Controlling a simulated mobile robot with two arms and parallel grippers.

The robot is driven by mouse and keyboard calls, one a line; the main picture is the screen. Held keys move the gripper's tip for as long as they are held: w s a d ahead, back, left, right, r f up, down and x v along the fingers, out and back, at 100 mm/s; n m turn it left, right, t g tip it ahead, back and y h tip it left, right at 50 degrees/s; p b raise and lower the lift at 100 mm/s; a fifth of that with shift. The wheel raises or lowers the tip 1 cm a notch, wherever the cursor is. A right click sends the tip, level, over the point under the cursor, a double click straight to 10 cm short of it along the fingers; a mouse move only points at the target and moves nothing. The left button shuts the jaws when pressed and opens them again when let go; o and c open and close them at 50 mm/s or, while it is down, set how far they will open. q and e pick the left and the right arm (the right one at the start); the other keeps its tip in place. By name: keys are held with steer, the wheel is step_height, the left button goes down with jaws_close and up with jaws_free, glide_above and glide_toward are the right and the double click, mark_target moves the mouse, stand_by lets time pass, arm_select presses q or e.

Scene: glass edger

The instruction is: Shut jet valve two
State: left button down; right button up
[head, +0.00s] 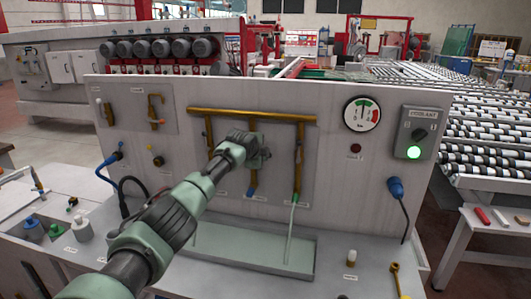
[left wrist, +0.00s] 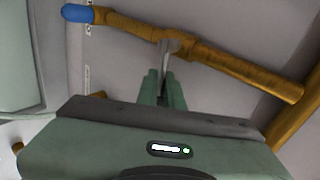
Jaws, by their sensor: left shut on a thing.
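A brass manifold (head: 285,115) runs across the panel, with pipe drops hanging from it. My left gripper (head: 255,150) is at the middle drop, which ends in a blue tip (head: 251,191). In the left wrist view, my left gripper's fingers (left wrist: 163,85) are shut on the end of a grey metal lever (left wrist: 169,47) that stands out from the brass pipe (left wrist: 215,57); its blue tip (left wrist: 76,13) is at upper left. The right drop (head: 298,160) has a pale stream (head: 291,230) below it. My arm hides much of the left drop. The small labels are unreadable. My right gripper is not in view.
A grey tray (head: 225,250) lies below the drops. A round gauge (head: 361,114) and a coolant switch box (head: 419,132) with a lit green lamp are on the right. A blue plug (head: 396,187) with a cable sticks out below the box.

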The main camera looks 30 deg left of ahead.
arm_select(q)
steer(key=shift+w+d+f+m+y, duration=0.15)
steer(key=shift+d+m+y, duration=0.15)
steer(key=shift+m, duration=0.1)
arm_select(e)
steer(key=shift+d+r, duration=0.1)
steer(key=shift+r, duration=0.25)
arm_select(q)
steer(key=shift+f, duration=0.15)
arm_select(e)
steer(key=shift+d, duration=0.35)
arm_select(q)
steer(key=c, duration=1.5)
jaws_free()
steer(key=shift+d, duration=0.1)
steer(key=shift+o, duration=0.2)
steer(key=shift+d, duration=0.15)
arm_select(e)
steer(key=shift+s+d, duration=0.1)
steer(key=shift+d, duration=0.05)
